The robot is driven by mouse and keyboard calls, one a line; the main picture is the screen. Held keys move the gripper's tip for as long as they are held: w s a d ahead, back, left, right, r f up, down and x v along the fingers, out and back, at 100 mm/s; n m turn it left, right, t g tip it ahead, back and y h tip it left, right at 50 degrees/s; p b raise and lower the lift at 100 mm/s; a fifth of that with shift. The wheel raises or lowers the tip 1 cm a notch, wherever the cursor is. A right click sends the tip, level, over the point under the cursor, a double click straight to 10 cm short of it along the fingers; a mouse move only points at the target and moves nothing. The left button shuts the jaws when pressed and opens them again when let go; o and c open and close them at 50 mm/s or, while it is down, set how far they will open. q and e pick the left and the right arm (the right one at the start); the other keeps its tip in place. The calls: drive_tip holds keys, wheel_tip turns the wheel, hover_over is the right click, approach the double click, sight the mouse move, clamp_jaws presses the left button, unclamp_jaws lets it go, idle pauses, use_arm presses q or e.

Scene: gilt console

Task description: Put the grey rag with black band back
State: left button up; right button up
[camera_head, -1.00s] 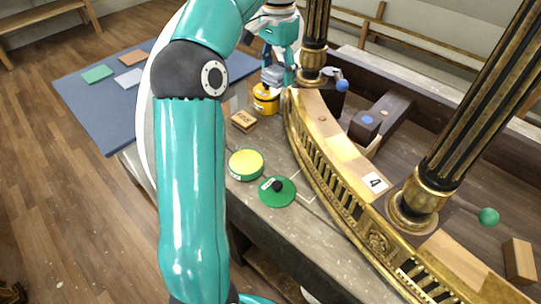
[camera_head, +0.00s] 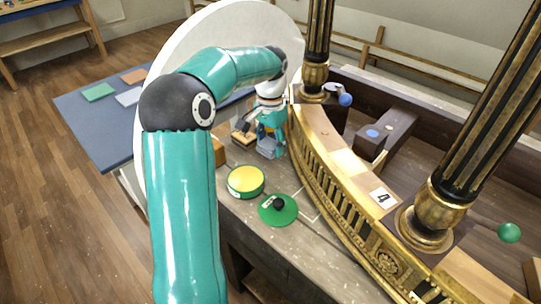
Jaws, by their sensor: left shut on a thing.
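My left gripper (camera_head: 272,140) is above the worktop, beside the gilt railing. It is shut on a small blue-grey folded thing, which I take for the grey rag (camera_head: 268,152). The rag hangs close over the worktop; I cannot tell whether it touches. Its black band is not clear to see. A blue mat (camera_head: 85,125) with green (camera_head: 98,92), orange (camera_head: 133,76) and pale grey (camera_head: 129,96) cloths lies at the left, partly hidden behind my left arm. My right gripper is out of view.
A yellow-topped green tin (camera_head: 245,181) and a green disc with a black knob (camera_head: 278,209) stand in front of the gripper. A wooden block (camera_head: 242,134) is beside it. The gilt railing (camera_head: 340,207) and black-gold columns (camera_head: 472,130) bound the right side.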

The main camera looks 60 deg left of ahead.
sight(271, 162)
use_arm(q)
drive_tip(key=shift+f, duration=2.1)
drive_tip(key=shift+f, duration=0.1)
drive_tip(key=o, duration=1.1)
drive_tip(key=shift+r, duration=0.2)
wheel_tip(271, 162, up, 12)
drive_tip(key=shift+f+p, duration=0.1)
drive_tip(key=shift+p, duration=0.45)
